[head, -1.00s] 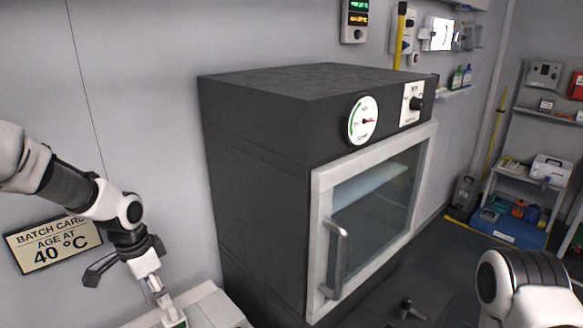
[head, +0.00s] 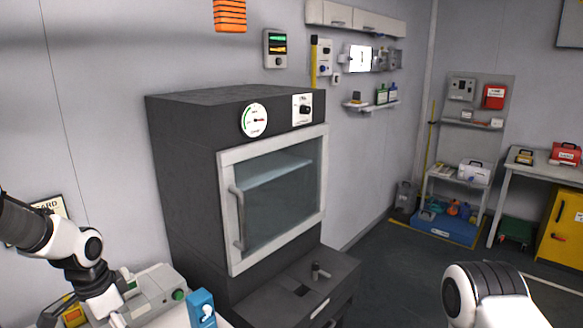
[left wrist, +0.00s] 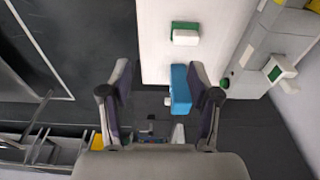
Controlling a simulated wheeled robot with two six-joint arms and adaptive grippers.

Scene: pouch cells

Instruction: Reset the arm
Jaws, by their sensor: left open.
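My left arm (head: 60,240) comes in at the lower left in the head view, bent down toward a grey bench unit. Its gripper runs off the bottom edge there. In the left wrist view my left gripper (left wrist: 160,85) has its two fingers spread apart, with nothing held between them. A blue block-like item (left wrist: 180,90) shows beyond the fingers, nearer the right one; it also shows in the head view (head: 201,308). My right arm (head: 490,295) shows at the lower right of the head view; its gripper is out of view.
A dark oven (head: 185,180) with a shut glass door (head: 280,190) stands in the middle. The grey bench unit (head: 150,290) has a green knob. A white panel with a green-and-white part (left wrist: 186,36) shows in the left wrist view. Open floor (head: 400,270) lies right of the oven.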

